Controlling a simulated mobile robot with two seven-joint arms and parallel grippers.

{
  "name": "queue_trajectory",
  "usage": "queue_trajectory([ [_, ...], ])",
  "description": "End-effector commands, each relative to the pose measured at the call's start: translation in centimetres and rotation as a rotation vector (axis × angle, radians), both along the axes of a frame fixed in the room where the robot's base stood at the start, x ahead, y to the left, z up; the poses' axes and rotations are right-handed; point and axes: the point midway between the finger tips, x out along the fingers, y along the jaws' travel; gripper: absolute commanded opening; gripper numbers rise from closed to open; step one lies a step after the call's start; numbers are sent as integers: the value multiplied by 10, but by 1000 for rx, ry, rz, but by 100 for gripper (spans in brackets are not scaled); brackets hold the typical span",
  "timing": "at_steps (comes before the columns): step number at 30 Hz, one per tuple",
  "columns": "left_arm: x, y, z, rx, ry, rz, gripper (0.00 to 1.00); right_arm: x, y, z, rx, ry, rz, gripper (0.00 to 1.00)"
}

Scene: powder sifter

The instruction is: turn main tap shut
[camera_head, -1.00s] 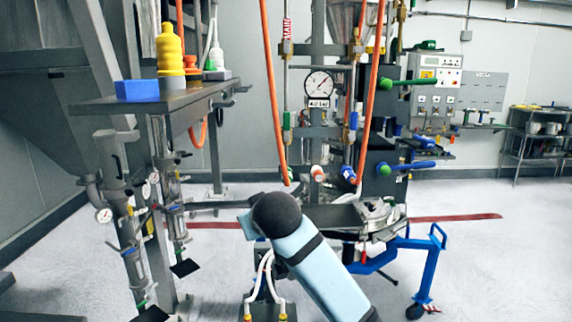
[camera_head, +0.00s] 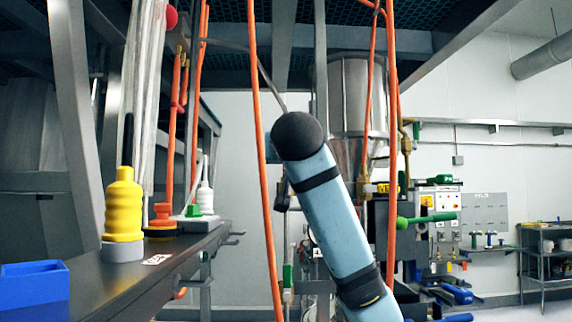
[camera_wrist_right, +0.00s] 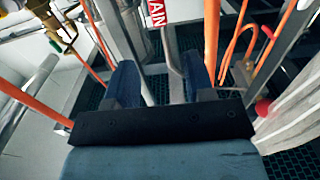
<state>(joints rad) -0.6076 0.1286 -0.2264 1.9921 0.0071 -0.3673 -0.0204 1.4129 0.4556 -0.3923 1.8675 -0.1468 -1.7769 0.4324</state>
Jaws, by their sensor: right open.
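A red tag (camera_wrist_right: 157,12) with white letters ending in "AIN" hangs at the top of the right wrist view, above grey metal bars (camera_wrist_right: 172,62). My right gripper (camera_wrist_right: 160,82) is open, with its two dark blue fingers apart and the grey bars showing between them. I cannot tell whether the fingers touch the bars, or which part is the main tap's handle. In the head view, my light blue arm with a dark round joint stands raised in the middle and hides part of the frame behind it. My left gripper is not in view.
Orange hoses (camera_head: 262,150) hang on both sides of my raised arm. A steel hopper (camera_head: 350,90) stands behind it. At the left, a dark shelf (camera_head: 185,262) holds a yellow bottle (camera_head: 123,208) and a blue box (camera_head: 34,288). A green-handled valve (camera_head: 428,219) sticks out at right.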

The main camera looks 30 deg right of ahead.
Motion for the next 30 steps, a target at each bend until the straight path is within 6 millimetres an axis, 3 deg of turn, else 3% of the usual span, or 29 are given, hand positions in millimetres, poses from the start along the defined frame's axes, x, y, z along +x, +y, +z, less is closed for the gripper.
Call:
queue_trajectory([
  [6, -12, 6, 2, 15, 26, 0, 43, 24, -16, 2, 0, 5, -4, 49],
  [18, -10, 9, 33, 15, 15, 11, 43, 94, -58, 2, 0, 4, -3, 49],
  [24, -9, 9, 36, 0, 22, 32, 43, 112, -69, 1, 1, 3, -1, 49],
  [30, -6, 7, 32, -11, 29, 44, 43, 117, -72, -1, 0, 2, 0, 49],
])
